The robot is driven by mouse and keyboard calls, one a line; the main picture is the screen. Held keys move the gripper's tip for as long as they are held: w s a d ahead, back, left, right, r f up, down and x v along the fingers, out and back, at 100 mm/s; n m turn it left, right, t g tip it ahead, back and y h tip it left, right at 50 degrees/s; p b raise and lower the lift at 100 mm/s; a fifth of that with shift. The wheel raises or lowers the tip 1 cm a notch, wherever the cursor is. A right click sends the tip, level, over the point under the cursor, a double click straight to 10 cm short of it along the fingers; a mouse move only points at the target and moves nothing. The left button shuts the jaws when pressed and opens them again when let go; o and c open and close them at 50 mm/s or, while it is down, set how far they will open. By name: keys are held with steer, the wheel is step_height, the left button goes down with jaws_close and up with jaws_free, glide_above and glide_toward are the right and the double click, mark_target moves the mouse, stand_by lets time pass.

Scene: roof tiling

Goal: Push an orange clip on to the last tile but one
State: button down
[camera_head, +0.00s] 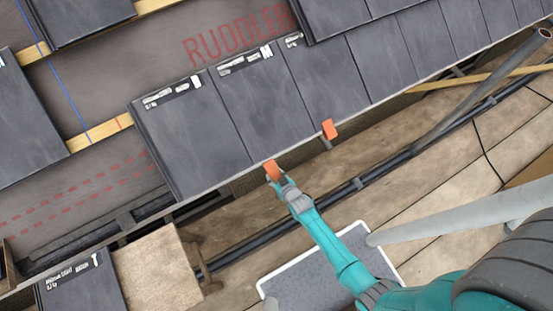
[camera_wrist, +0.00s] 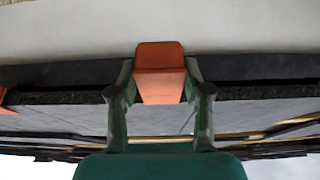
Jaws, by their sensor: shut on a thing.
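My gripper (camera_head: 276,176) is shut on an orange clip (camera_head: 271,166) at the lower edge of the second tile from the left end (camera_head: 260,108), just right of its joint with the end tile (camera_head: 188,138). The wrist view shows the clip (camera_wrist: 160,70) between both fingers (camera_wrist: 160,82), in front of the dark tile edge. The clip overlaps that edge in both views. I cannot tell whether it is fully seated. Another orange clip (camera_head: 330,129) sits at the lower edge of the third tile (camera_head: 325,85). Part of an orange thing shows at the wrist view's left edge (camera_wrist: 3,98).
More grey tiles continue up to the right. An upper tile (camera_head: 80,18) and battens (camera_head: 95,133) lie at left. Scaffold poles (camera_head: 480,100) and wooden boards (camera_head: 445,140) are below the eave. A pale-rimmed grey tray (camera_head: 300,272) lies beneath my arm.

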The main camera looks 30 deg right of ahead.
mark_target(272, 168)
steer(key=shift+w+r, duration=0.55)
steer(key=shift+w, duration=0.35)
steer(key=shift+w+r, duration=0.55)
steer(key=shift+w, duration=0.3)
stand_by(2.0)
steer(key=shift+c, duration=2.1)
jaws_free()
steer(key=shift+s, duration=0.1)
steer(key=shift+s+r, duration=0.35)
steer(key=shift+r, duration=0.1)
steer(key=shift+s+r, duration=0.5)
steer(key=shift+r, duration=0.3)
steer(key=shift+s+r, duration=0.45)
steer(key=shift+r, duration=0.4)
steer(key=shift+s+r, duration=0.5)
steer(key=shift+r, duration=0.3)
